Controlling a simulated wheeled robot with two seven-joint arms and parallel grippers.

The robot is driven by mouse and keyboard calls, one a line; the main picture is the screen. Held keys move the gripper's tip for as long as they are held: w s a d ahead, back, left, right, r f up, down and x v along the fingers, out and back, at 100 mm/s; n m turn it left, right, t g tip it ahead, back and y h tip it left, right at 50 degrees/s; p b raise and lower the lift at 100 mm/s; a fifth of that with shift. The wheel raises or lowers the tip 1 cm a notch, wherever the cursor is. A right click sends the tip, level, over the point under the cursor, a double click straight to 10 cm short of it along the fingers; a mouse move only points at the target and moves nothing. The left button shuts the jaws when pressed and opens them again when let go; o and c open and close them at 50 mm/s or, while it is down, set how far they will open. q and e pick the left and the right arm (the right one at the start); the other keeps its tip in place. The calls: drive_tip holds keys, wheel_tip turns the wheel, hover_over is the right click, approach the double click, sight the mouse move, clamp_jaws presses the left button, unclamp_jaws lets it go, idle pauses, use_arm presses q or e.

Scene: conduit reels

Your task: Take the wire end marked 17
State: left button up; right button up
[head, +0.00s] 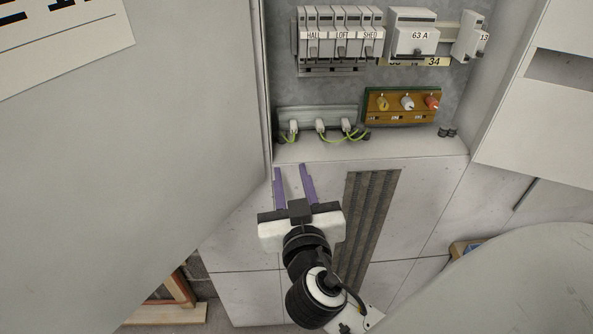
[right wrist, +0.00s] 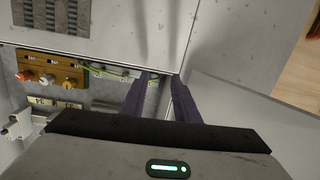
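No wire end with a readable 17 shows in either view. Green-yellow wires (head: 358,138) loop between white connectors on a grey terminal rail (head: 330,114) at the cabinet's lower left; they also show in the right wrist view (right wrist: 90,69). My right gripper (head: 290,171) has two purple fingers, parted and empty, pointing toward the cabinet just below and in front of that rail. My left gripper is not in view.
Breakers (head: 340,35) labelled HALL, LOFT and SHED and a 63 A switch (head: 415,38) sit above. A brown fuse block (head: 402,118) with yellow, white and red knobs is right of the rail. A large grey panel (head: 130,150) fills the left.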

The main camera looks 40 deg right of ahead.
sight(294, 131)
drive_tip(key=shift+m+h, duration=0.8)
drive_tip(key=shift+h, duration=0.1)
drive_tip(key=w+d+r, duration=0.1)
drive_tip(key=w+d, duration=0.1)
drive_tip(key=w+d+r+p, duration=0.1)
drive_tip(key=w+d+r, duration=0.1)
drive_tip(key=shift+w+d+r, duration=0.15)
drive_tip(key=shift+w, duration=0.2)
drive_tip(key=shift+w+d+t, duration=0.15)
drive_tip(key=shift+w+d, duration=0.25)
drive_tip(key=shift+w, duration=0.25)
drive_tip(key=shift+w+d+t, duration=0.15)
drive_tip(key=shift+w+d, duration=0.2)
drive_tip(key=shift+w, duration=0.3)
clamp_jaws()
drive_tip(key=shift+b+v, duration=0.5)
drive_tip(key=shift+v, duration=0.55)
idle(0.4)
